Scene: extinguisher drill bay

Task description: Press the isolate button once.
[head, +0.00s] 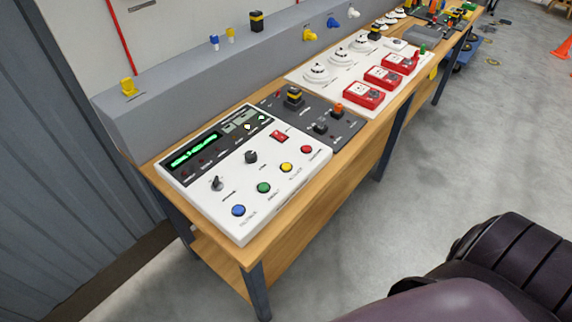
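A white control panel (207,207) lies on the near end of the wooden bench. Along its front edge are a blue button (238,210), a green button (264,187), a yellow button (286,167) and a red button (306,149). Their labels are too small to read, so I cannot tell which is the isolate button. The panel also has a lit green display (194,150), two black knobs and a red rocker switch (278,136). Neither gripper is in view, and nothing touches the panel.
A dark grey panel (345,124) adjoins the white one. Beyond it, a white board carries red call boxes (363,95) and round detectors (317,73). A grey ledge (170,110) runs behind. The floor to the right is open, with an orange cone (563,48) far off.

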